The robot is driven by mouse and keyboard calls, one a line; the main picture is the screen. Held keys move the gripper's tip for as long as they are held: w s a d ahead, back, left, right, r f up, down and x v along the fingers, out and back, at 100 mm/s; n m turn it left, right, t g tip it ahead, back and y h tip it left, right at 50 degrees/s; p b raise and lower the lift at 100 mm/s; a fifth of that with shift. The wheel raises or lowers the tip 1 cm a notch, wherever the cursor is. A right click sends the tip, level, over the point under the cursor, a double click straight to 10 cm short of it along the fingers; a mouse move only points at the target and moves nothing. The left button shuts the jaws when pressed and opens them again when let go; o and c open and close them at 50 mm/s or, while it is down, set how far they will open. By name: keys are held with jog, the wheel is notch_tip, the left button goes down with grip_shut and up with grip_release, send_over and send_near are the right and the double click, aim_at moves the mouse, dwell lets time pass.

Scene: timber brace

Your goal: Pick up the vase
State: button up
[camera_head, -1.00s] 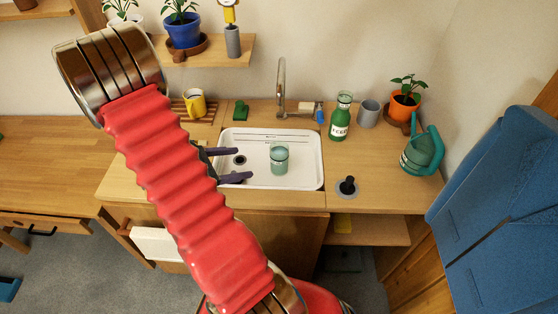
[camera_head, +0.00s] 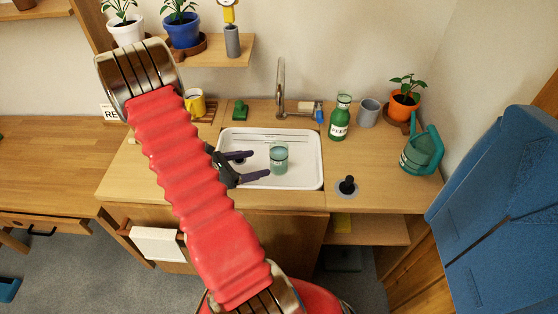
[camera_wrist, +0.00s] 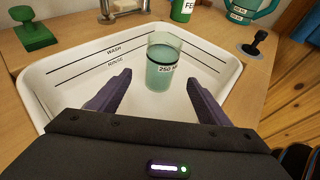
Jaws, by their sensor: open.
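A translucent teal glass (camera_head: 279,159) stands upright in the white sink, just beyond and to the right of my fingertips. In the wrist view, the glass (camera_wrist: 162,62) has a "250 ML" label and is ahead of the gap between the two fingers, apart from both. My gripper (camera_head: 260,164) is open and empty, low over the sink's left half. A slim grey vase-like container (camera_head: 232,42) with a yellow top piece stands on the wall shelf, far from my gripper. A plain grey cup (camera_head: 368,113) stands on the counter at right. Which one is the vase is unclear.
The sink (camera_head: 312,180) has raised rims around the glass. The tap (camera_head: 281,85) rises behind it. A green bottle (camera_head: 339,120), a watering can (camera_head: 422,151) and a black-handled plug (camera_head: 347,186) stand right of it.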

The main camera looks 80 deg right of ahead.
aim_at(278, 159)
jog(key=shift+x, duration=2.8)
jog(key=shift+x, duration=2.65)
jog(key=shift+c, duration=0.4)
jog(key=c, duration=1.6)
jog(key=shift+o, duration=0.2)
jog(key=shift+r, duration=0.15)
notch_tip(278, 159, up, 10)
